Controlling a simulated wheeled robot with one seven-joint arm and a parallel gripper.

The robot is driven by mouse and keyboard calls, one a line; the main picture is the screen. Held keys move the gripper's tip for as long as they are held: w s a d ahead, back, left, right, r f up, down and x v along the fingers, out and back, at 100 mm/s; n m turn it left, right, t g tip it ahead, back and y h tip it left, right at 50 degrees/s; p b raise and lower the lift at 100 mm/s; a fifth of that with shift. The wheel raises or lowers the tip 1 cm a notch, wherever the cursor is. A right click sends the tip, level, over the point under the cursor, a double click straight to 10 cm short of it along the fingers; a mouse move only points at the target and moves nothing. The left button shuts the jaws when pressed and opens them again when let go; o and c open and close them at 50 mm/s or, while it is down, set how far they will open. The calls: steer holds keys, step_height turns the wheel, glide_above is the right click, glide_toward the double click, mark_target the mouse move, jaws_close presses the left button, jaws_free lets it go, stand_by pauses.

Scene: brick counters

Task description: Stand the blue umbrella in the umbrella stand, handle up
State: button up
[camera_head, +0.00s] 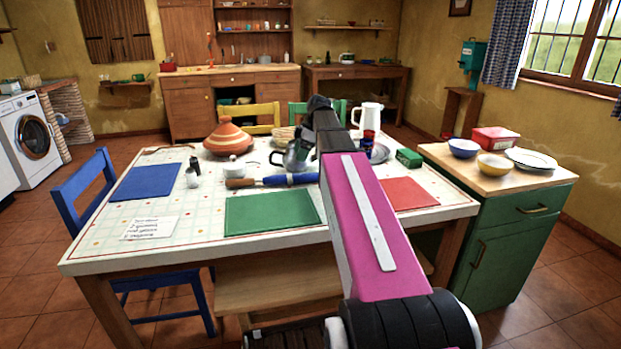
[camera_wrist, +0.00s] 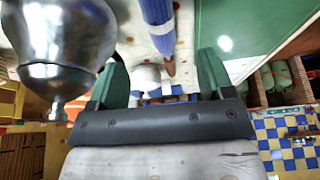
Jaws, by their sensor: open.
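The blue umbrella (camera_head: 290,179) lies flat on the table, its brown wooden handle (camera_head: 240,183) pointing left. In the wrist view its blue cloth (camera_wrist: 158,12) and part of the handle show between and beyond my fingers. My gripper (camera_wrist: 164,62) is open, with nothing held between its dark green fingers. In the head view my arm hides part of the table, and I cannot make out the fingertips clearly. I cannot tell the height of the fingers above the umbrella. I see no umbrella stand in either view.
A shiny metal vessel (camera_wrist: 68,40) is close beside my left finger in the wrist view. Near the umbrella are a green mat (camera_head: 272,211), a white lidded pot (camera_head: 235,169) and a tagine (camera_head: 228,138). A green cabinet (camera_head: 500,235) stands at right.

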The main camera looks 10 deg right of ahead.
mark_target(293, 176)
steer(key=shift+s+d+f, duration=0.1)
steer(key=shift+d+f, duration=0.05)
steer(key=shift+d, duration=0.15)
steer(key=shift+f, duration=0.3)
steer(key=x, duration=1)
steer(key=shift+d, duration=0.1)
steer(key=c, duration=1.3)
steer(key=shift+r, duration=0.1)
steer(key=shift+r, duration=0.1)
